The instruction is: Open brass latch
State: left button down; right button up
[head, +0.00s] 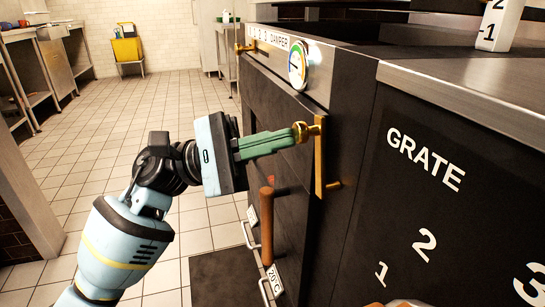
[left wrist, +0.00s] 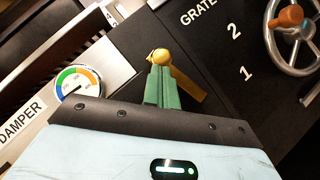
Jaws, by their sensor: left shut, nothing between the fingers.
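The brass latch is on the front of the black range, with a round knob (head: 300,131) at the upper end of an upright brass plate (head: 319,165). A brass peg sticks out near the plate's lower end. My left gripper (head: 292,137) has its green fingers shut with nothing between them. Its tips are at the knob; whether they touch it I cannot tell. In the left wrist view the knob (left wrist: 161,56) shows just beyond the fingertips (left wrist: 159,70), with the brass plate (left wrist: 190,88) running down to the right. My right gripper is not in view.
A round dial (head: 298,65) and the damper lettering are above the latch. A brown upright handle (head: 267,226) stands below the gripper. A handwheel (left wrist: 295,40) with an orange knob is right of the grate numbers. The tiled floor (head: 110,150) at left is clear.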

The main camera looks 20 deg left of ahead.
pick_arm(q)
jog(key=shift+s+d+r, duration=0.3)
jog(key=shift+s+r, duration=0.05)
jog(key=shift+s, duration=0.05)
dwell(0.6)
jog(key=shift+a, duration=0.2)
jog(key=v, duration=0.7)
jog(key=shift+a+f, duration=0.15)
jog(key=shift+s+p, duration=0.15)
jog(key=shift+p, duration=0.15)
